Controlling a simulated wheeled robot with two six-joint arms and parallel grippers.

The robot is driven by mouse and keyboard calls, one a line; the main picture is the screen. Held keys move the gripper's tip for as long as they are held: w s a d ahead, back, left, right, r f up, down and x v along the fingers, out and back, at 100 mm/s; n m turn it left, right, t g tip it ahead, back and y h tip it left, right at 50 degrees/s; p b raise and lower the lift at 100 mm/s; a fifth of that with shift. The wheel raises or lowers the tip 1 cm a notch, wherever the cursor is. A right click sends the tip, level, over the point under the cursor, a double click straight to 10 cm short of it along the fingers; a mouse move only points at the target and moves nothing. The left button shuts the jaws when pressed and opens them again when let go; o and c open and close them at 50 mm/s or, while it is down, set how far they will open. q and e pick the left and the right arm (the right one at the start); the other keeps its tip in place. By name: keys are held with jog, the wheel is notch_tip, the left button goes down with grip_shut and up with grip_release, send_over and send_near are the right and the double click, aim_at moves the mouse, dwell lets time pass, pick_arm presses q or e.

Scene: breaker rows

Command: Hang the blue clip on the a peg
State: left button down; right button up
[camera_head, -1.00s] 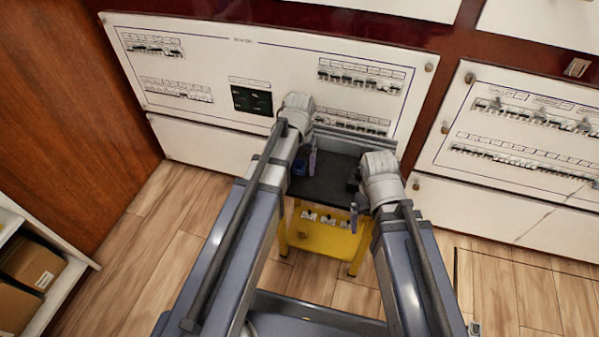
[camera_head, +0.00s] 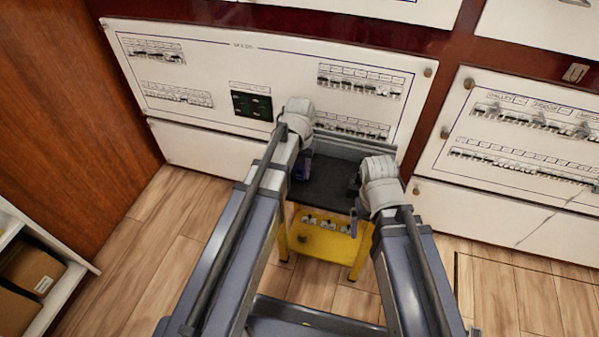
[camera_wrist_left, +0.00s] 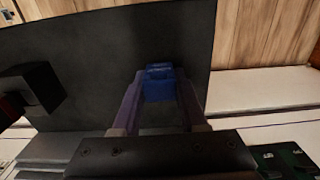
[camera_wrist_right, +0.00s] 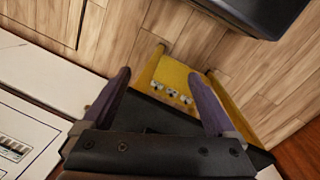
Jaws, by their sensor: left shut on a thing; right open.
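My left gripper (camera_head: 303,168) is low over the black top of a yellow stand. In the left wrist view its fingers (camera_wrist_left: 159,76) are shut on the blue clip (camera_wrist_left: 159,88), which sits between the fingertips above or on the dark surface; I cannot tell whether it touches it. In the head view the clip is mostly hidden by the gripper. My right gripper (camera_head: 355,221) is open and empty at the stand's right side; its fingers also show in the right wrist view (camera_wrist_right: 165,95). Several small pegs (camera_head: 326,222) line the stand's yellow front (camera_head: 318,242). Their letters are not legible.
White breaker panels (camera_head: 205,85) stand close behind, with another panel (camera_head: 530,125) to the right. A shelf with boxes (camera_head: 30,275) is at the lower left. Wood floor is clear around.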

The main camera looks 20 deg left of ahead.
aim_at(300, 166)
pick_arm(q)
jog(key=shift+r, duration=0.1)
notch_tip(300, 166, up, 10)
jog(key=p, duration=1)
